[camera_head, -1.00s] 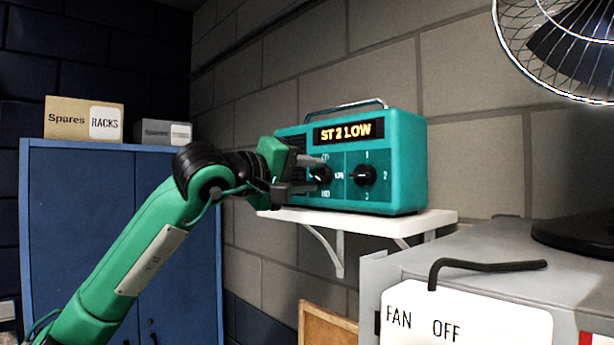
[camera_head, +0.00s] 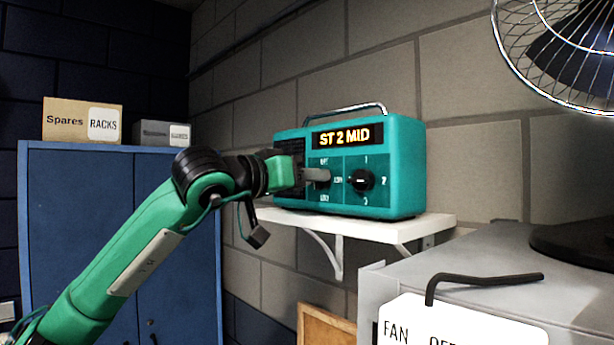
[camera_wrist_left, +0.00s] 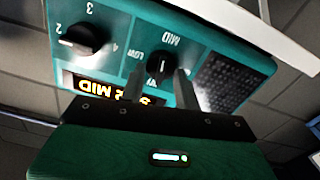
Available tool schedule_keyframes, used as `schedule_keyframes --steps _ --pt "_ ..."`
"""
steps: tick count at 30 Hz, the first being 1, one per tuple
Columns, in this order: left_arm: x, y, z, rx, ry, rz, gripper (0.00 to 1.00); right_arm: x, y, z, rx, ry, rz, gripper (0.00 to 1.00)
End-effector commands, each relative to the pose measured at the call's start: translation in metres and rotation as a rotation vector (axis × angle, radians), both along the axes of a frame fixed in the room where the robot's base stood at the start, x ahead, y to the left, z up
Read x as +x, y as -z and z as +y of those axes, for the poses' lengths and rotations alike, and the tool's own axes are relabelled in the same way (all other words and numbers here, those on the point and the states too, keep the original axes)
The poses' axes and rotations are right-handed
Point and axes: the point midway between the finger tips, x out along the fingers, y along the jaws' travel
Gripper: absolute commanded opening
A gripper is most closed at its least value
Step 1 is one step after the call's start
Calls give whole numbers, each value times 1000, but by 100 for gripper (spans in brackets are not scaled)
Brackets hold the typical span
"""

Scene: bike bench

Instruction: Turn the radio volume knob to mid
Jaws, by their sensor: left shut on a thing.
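The teal radio (camera_head: 400,150) stands on a white wall shelf, and its display (camera_head: 344,135) reads "ST 2 MID". My left gripper (camera_head: 318,176) is at the left knob on the radio's front, and its fingers hide most of that knob in the head view. In the left wrist view the black volume knob (camera_wrist_left: 160,66) sits between the two fingertips (camera_wrist_left: 158,82), and the gripper is shut on it. The station knob (camera_head: 361,180) beside it is free, and it also shows in the left wrist view (camera_wrist_left: 84,38). My right gripper is not in view.
The white shelf (camera_head: 420,228) holds the radio. A grey cabinet (camera_head: 500,255) with a "FAN" sign (camera_head: 450,325) and a fan (camera_head: 560,50) is at the right. A blue cabinet (camera_head: 90,230) with boxes (camera_head: 70,120) stands at the left.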

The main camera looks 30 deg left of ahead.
Motion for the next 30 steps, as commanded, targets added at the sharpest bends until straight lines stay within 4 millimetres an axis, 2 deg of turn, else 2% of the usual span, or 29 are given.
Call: schedule_keyframes --steps 12,28,29,30 --pt "1 4 -2 177 2 -51 9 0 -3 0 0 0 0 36" --pt "1 6 -3 201 3 -57 9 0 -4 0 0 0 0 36" --pt "1 6 -3 200 3 -56 34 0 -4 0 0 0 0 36" --pt "1 6 -3 199 3 -57 42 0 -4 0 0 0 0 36"
